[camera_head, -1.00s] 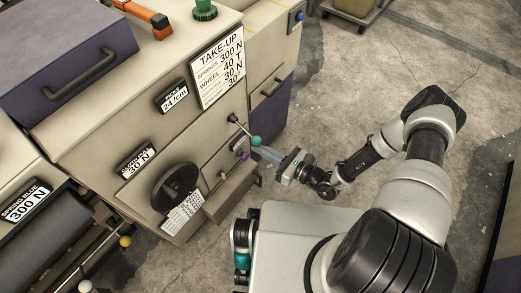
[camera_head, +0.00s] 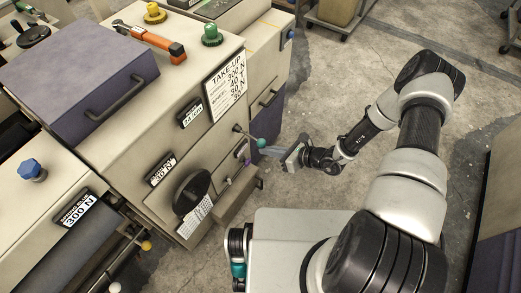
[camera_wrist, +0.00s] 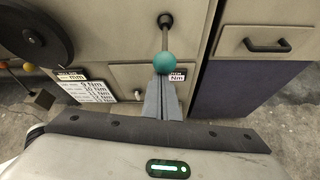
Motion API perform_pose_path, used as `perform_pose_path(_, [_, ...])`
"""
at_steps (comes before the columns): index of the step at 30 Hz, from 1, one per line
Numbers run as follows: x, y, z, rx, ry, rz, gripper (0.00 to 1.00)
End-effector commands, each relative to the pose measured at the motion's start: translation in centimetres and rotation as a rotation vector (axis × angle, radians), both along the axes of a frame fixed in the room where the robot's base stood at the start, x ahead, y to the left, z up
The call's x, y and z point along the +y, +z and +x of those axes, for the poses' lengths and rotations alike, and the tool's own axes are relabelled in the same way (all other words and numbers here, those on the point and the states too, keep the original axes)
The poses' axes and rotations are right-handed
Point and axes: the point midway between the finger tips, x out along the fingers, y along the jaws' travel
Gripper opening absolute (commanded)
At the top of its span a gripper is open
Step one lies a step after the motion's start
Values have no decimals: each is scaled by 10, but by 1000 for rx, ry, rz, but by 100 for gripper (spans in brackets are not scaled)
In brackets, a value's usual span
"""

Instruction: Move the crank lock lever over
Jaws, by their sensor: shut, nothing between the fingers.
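A lever with a teal ball knob (camera_head: 261,143) sticks out from the front of the beige loom cabinet (camera_head: 213,152). The knob shows close up in the wrist view (camera_wrist: 165,62), with its thin rod running up to the panel. My gripper (camera_head: 270,151) is shut and empty. Its fingertips (camera_wrist: 163,84) are right at the teal knob; I cannot tell whether they touch it. A second, smaller lever with a purple knob (camera_head: 246,162) is just below and left in the head view. No readable label marks either as the crank lock.
A black handwheel (camera_head: 192,192) is left of the levers and shows in the wrist view (camera_wrist: 33,36). A beige ledge (camera_head: 238,200) juts out below. A drawer handle (camera_wrist: 268,46) is right of the knob. Open concrete floor lies to the right.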

Motion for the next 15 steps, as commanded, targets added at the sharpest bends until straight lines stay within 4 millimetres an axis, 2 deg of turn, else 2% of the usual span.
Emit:
perform_pose_path(1, [0, 23, 1, 18, 4, -36, 0])
perform_pose_path(9, [0, 46, 1, 132, 6, -233, 0])
perform_pose_path(15, [1, 57, 2, 190, 2, -327, 0])
